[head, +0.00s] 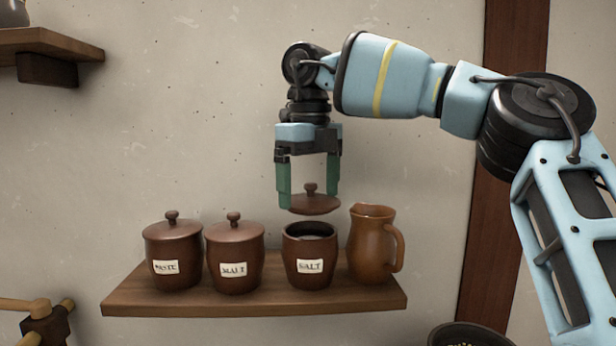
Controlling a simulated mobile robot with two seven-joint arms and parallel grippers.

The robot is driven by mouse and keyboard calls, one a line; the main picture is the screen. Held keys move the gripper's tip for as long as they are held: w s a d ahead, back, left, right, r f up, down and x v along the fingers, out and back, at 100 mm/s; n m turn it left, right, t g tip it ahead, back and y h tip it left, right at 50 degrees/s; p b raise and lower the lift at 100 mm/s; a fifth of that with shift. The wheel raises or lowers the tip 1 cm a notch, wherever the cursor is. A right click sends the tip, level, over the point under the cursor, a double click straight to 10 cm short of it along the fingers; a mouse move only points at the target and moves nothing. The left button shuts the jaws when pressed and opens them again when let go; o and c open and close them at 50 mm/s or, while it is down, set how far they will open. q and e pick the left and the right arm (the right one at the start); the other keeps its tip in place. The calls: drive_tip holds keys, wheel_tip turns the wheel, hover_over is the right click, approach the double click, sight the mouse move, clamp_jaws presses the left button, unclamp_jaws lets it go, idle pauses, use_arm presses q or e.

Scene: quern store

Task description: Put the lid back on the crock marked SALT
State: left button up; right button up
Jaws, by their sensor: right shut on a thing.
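The crock marked SALT (310,262) stands upright on the wooden shelf, its mouth open and its dark inside showing. A brown round lid with a knob (314,204) is held just above that mouth, roughly level and apart from the rim. My right gripper (309,190) points down with its green fingers at opposite sides of the lid, shut on it. My left gripper is not in view.
On the shelf (250,302), a lidded crock marked MALT (236,255) and another lidded crock (173,252) stand left of the SALT crock. A brown jug (370,245) stands close on its right. A higher shelf (45,45) is at upper left.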

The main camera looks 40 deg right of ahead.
drive_tip(key=shift+f+b, duration=0.4)
drive_tip(key=shift+f, duration=1.25)
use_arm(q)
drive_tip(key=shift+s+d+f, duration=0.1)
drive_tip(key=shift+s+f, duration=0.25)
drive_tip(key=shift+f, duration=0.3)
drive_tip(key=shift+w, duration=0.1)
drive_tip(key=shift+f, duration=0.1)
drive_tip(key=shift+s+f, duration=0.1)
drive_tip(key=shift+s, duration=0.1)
use_arm(e)
drive_tip(key=shift+f, duration=0.2)
idle(0.3)
drive_tip(key=o, duration=0.8)
